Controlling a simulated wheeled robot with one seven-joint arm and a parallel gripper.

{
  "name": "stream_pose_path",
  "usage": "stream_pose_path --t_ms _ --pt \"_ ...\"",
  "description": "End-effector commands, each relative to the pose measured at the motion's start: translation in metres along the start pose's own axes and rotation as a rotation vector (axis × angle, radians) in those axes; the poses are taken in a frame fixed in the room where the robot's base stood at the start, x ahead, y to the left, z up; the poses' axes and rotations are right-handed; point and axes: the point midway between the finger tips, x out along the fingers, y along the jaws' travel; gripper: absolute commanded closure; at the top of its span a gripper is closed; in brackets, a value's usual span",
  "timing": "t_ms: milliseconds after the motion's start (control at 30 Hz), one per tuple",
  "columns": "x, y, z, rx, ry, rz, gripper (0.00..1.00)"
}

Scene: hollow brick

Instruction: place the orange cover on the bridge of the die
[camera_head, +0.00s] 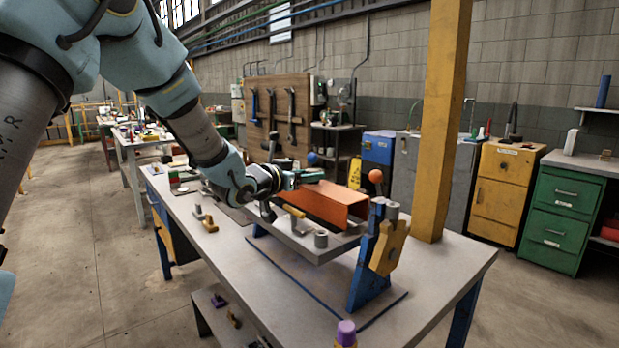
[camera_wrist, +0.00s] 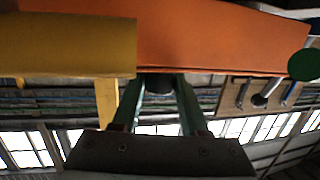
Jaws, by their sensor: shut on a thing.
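The orange cover (camera_head: 325,203) is a channel-shaped piece with downturned sides. In the head view it is at the grey plate of the die (camera_head: 310,244), near its right end; I cannot tell whether it rests there or hangs just above. My gripper (camera_head: 312,176) is at the cover's top far side, its green fingers shut on it. In the wrist view the cover (camera_wrist: 215,40) spans the top, and the fingers (camera_wrist: 160,85) close around a dark round part at its edge. The bridge under the cover is mostly hidden.
A yellow post (camera_head: 441,130) stands behind. The front right of the table (camera_head: 440,270) is clear. A purple-capped item (camera_head: 346,332) stands in front.

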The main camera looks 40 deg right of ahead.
Motion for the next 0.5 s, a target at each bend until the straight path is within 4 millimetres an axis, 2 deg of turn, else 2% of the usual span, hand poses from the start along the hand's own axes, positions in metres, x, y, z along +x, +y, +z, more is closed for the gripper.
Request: stream_pose_path --t_ms 100,433,467,500 --pt "0.0013 0.0001 0.0084 0.000 0.001 0.000 1.00" --pt "0.0019 -0.0002 0.0131 0.001 0.002 -0.001 1.00" --pt "0.0017 -0.0001 0.0124 0.001 0.001 -0.001 0.54" --pt "0.0016 -0.0001 0.0118 0.001 0.001 -0.001 0.50"
